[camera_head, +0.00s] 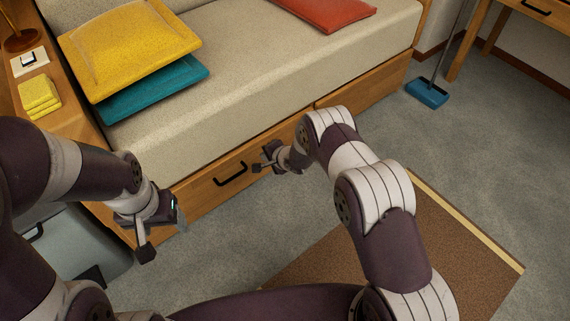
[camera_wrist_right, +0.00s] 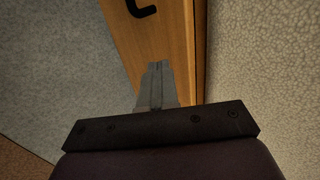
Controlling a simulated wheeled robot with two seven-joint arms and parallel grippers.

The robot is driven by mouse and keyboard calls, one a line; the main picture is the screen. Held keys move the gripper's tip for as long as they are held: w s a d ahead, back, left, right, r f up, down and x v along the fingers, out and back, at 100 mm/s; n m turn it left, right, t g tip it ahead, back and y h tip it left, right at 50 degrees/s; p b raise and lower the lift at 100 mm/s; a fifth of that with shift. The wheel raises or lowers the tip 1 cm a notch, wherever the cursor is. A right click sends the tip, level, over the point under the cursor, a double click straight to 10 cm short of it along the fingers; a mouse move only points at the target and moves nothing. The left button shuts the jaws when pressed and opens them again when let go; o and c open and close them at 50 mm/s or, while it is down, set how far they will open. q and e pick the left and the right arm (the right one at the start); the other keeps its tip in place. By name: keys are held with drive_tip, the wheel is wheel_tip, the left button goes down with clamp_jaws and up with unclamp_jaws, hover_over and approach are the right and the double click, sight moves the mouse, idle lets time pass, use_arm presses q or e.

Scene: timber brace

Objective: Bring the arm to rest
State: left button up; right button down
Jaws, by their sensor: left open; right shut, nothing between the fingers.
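My left gripper (camera_head: 164,222) is open and empty, low at the left in the head view, in front of the wooden drawer base. My right gripper (camera_head: 260,168) is in front of the drawer front, just right of a black handle. In the right wrist view its fingers (camera_wrist_right: 157,85) are together with nothing between them. The wooden drawer front (camera_wrist_right: 175,45) and part of a black handle (camera_wrist_right: 142,8) show beyond the fingers. I cannot tell whether the right fingertips touch the wood.
A beige daybed (camera_head: 250,60) carries yellow (camera_head: 120,45), teal (camera_head: 150,88) and red (camera_head: 325,12) cushions. A wooden ledge (camera_head: 75,125) at left holds yellow sponges or pads (camera_head: 38,95). A brown mat (camera_head: 340,260) lies on grey carpet.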

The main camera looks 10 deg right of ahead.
drive_tip(key=p+v, duration=0.3)
drive_tip(key=v, duration=0.6)
drive_tip(key=s+d+f+n+g+h, duration=0.1)
drive_tip(key=s+d+n+g+h, duration=0.45)
drive_tip(key=s, duration=0.45)
drive_tip(key=s+d+r+n+g, duration=0.1)
drive_tip(key=s+d+r+n, duration=0.15)
drive_tip(key=s+r, duration=0.8)
drive_tip(key=s+d+r+n+g, duration=0.1)
drive_tip(key=s+r+n, duration=0.45)
drive_tip(key=r, duration=0.75)
use_arm(q)
wheel_tip(320, 180, up, 44)
drive_tip(key=p, duration=3.9)
drive_tip(key=shift+w+f, duration=0.2)
drive_tip(key=shift+w, duration=0.2)
use_arm(e)
wheel_tip(320, 180, up, 40)
drive_tip(key=d+m, duration=0.1)
drive_tip(key=shift+d+t+y, duration=0.2)
drive_tip(key=shift+t+y, duration=0.15)
drive_tip(key=shift+y, duration=0.1)
